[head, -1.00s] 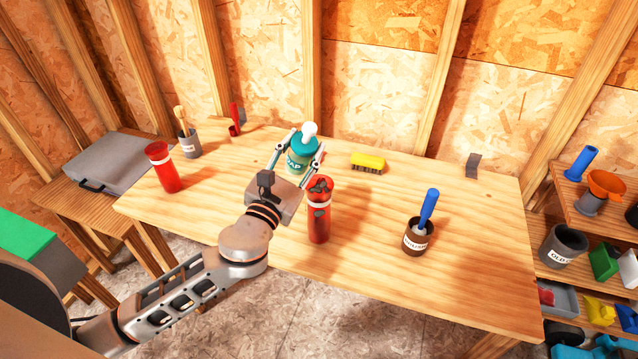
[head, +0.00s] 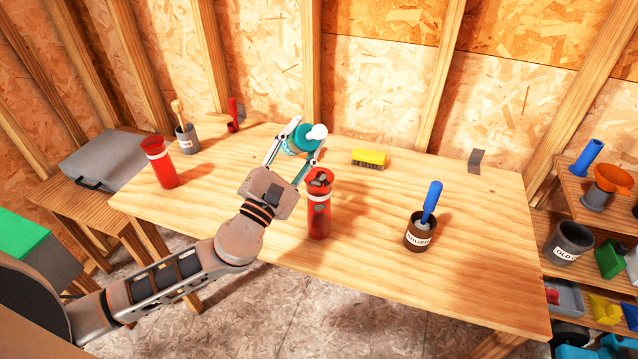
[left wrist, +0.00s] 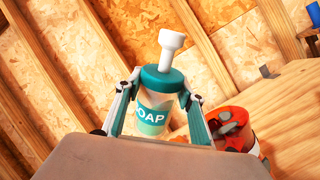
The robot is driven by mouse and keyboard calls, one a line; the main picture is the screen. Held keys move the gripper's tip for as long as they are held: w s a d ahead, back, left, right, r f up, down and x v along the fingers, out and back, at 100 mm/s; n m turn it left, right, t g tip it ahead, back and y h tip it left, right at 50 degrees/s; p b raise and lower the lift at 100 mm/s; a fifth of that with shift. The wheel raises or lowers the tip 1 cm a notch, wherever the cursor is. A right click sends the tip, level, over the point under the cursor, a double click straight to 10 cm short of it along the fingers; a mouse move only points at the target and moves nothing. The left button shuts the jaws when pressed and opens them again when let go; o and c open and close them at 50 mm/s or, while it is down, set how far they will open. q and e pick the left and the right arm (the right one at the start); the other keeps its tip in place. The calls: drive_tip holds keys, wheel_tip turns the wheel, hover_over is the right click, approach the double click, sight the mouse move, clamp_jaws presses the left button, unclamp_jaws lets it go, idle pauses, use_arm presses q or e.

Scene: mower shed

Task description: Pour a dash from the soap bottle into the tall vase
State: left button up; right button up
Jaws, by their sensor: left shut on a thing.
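The soap bottle (head: 304,136) has a teal cap and a white pump top. My left gripper (head: 297,147) is shut on it over the table and tilts it, with the pump leaning right in the head view. In the left wrist view the bottle (left wrist: 153,117) shows its SOAP label between the fingers. A tall red vase (head: 318,213) with a white band and dark grey pieces in its mouth stands upright just right of the gripper. It also shows in the left wrist view (left wrist: 233,122). A similar red vessel (head: 162,168) stands at the table's left. My right gripper is not in view.
A yellow brush (head: 369,157) lies behind on the wooden table (head: 390,280). A brown pot (head: 417,238) with a blue-handled tool stands at right. A grey cup (head: 187,141) stands at the back left. The front middle of the table is clear.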

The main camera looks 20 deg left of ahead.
use_arm(q)
drive_tip(key=shift+a+r, duration=0.1)
drive_tip(key=shift+m, duration=0.3)
drive_tip(key=shift+b, duration=0.3)
drive_tip(key=shift+a+f+m+h+b, duration=0.1)
drive_tip(key=shift+f+m+h+b, duration=0.2)
drive_tip(key=shift+h, duration=0.1)
drive_tip(key=shift+r, duration=0.15)
drive_tip(key=shift+w+a+r+m, duration=0.1)
drive_tip(key=shift+w+m, duration=0.05)
drive_tip(key=shift+m, duration=0.35)
idle(0.4)
drive_tip(key=shift+a+r+m+h+b, duration=0.15)
drive_tip(key=shift+r+m+h+b, duration=0.15)
drive_tip(key=shift+m+h+b, duration=0.35)
idle(0.7)
drive_tip(key=shift+f+m+h+b, duration=0.1)
drive_tip(key=shift+m+h+b, duration=0.25)
drive_tip(key=shift+m+b, duration=0.3)
idle(0.6)
